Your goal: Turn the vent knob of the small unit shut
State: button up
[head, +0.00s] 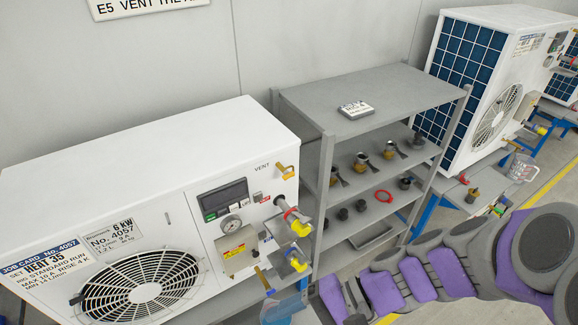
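The white unit (130,170) at the left carries a 6 kW, No. 4057 plate and is the smaller-looking one. Its vent knob (286,170) is a small yellow-orange handle on the front's upper right corner, next to the printed word VENT. Whether the knob is open or shut cannot be told at this size. Below it, pipe fittings with yellow valves (300,228) stick out of the front.
A grey shelf rack (400,98) with several brass and dark fittings and a red ring (383,196) stands right of the unit. A taller white unit (511,45) with a blue grid is behind it on the right. A clear jug (522,168) stands near it.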

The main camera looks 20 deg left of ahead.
jog(key=w+a+r+m+t+y+p, duration=0.3)
jog(key=w+a+r+m+y, duration=0.15)
jog(key=w, duration=0.35)
jog(key=w+a+r+m+t+y+p, duration=0.35)
jog(key=w+m+y, duration=0.2)
jog(key=w, duration=0.25)
jog(key=m+t+h+b, duration=0.6)
jog(key=m+t+b, duration=0.1)
jog(key=m+t, duration=0.55)
send_near(290, 178)
jog(key=shift+w+a+r+m+g, duration=0.1)
jog(key=shift+w+a+m+g, duration=0.2)
jog(key=shift+w+m+g, duration=0.15)
jog(key=p+x, duration=0.1)
jog(key=x, duration=1.1)
jog(key=shift+d, duration=0.15)
jog(key=shift+c, duration=0.3)
jog(key=c, duration=1)
